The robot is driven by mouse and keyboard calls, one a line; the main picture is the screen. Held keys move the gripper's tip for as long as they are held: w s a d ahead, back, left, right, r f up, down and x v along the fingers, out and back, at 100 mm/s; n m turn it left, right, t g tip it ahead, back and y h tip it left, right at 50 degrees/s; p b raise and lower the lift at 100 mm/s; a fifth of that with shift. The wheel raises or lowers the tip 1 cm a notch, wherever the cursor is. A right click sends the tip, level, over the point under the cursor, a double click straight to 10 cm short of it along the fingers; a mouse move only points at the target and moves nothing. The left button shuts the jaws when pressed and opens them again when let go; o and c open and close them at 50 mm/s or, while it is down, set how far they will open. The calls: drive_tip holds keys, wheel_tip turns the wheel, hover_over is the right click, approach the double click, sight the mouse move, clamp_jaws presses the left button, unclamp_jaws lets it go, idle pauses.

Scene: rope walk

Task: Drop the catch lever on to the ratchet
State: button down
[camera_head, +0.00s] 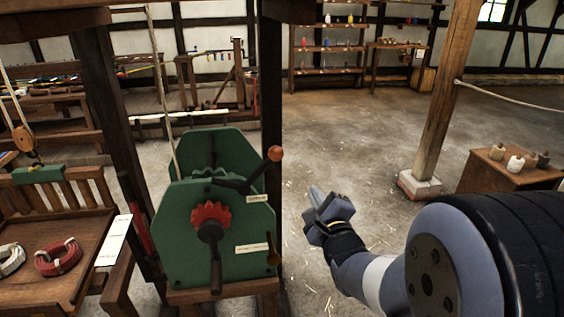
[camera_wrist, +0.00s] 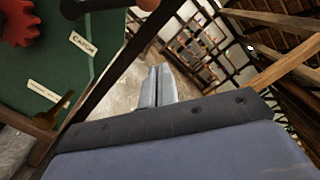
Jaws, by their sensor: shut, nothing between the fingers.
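A green winch (camera_head: 180,250) stands left of centre in the head view. A red toothed ratchet wheel (camera_head: 204,212) is on its front plate, with a dark crank below. The dark catch lever (camera_head: 236,184) slants up to the right from above the ratchet and ends in an orange-red ball (camera_head: 275,153). Its ball (camera_wrist: 148,4) and the ratchet (camera_wrist: 18,22) are cut by the top of the wrist view. My gripper (camera_head: 316,194) is shut and empty, right of the winch and apart from the lever; its fingers show in the wrist view (camera_wrist: 158,80).
A label reading "CATCH" (camera_wrist: 82,43) and a small brass handle (camera_head: 272,250) are on the winch plate. A dark post (camera_head: 271,100) rises behind the winch. A bench with rope coils (camera_head: 58,256) stands left. Open floor lies behind my gripper; a wooden post (camera_head: 440,100) stands right.

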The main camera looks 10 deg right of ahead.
drive_tip(key=shift+w, duration=0.1)
idle(0.3)
drive_tip(key=w+a+r+p, duration=0.2)
drive_tip(key=w+a+p, duration=0.2)
drive_tip(key=w, duration=0.6)
drive_tip(key=shift+w+r, duration=0.15)
drive_tip(key=shift+w, duration=0.1)
drive_tip(key=shift+r, duration=0.1)
